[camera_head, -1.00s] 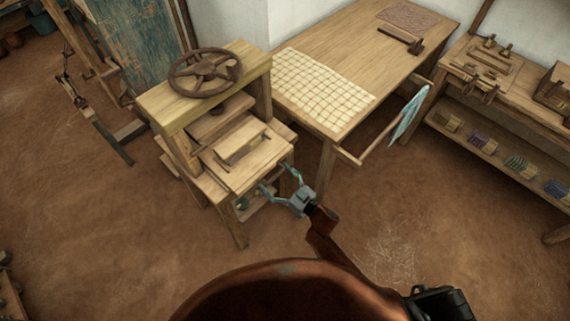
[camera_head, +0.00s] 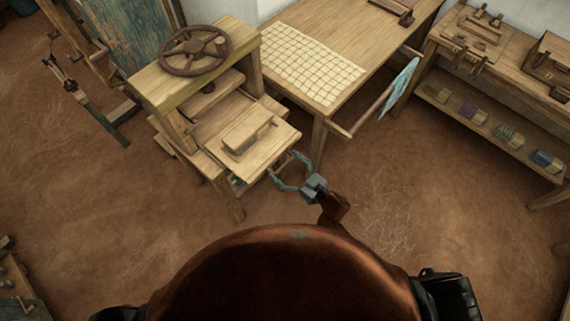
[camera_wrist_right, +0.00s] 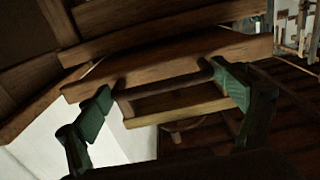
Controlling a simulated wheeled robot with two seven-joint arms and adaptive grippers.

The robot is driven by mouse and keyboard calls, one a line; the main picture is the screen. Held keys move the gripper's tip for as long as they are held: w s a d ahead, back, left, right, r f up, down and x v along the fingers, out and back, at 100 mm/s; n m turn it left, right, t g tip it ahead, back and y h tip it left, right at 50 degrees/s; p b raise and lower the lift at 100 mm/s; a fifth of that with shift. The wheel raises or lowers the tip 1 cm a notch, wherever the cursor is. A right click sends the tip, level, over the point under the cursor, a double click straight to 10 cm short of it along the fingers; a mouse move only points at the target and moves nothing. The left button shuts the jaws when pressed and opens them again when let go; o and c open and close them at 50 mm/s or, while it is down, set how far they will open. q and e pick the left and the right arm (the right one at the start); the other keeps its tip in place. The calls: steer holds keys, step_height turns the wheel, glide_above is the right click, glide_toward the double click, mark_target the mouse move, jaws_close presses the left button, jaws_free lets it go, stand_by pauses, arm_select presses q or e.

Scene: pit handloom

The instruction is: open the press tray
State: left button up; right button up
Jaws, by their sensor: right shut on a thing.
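The wooden press (camera_head: 165,100) stands left of centre in the head view, with a dark handwheel (camera_head: 195,50) on its top beam. Its press tray (camera_head: 275,150) sticks out from the front, toward my right side, with a small wooden block (camera_head: 247,133) on top. My right gripper (camera_head: 290,169) is at the tray's front edge. In the wrist view the green fingers of the right gripper (camera_wrist_right: 165,98) are at the two sides of a dark handle bar (camera_wrist_right: 165,82) on the tray front (camera_wrist_right: 190,55). My left gripper is not in view.
A wooden table (camera_head: 375,40) with a gridded cream cloth (camera_head: 310,62) stands right of the press. A rail with a pale blue cloth (camera_head: 401,86) juts from its side. A shelf bench (camera_head: 480,60) is at the far right. The brown floor in front is clear.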

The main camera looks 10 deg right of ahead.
steer(key=o, duration=1.4)
steer(key=shift+w+d, duration=0.1)
steer(key=v, duration=1.2)
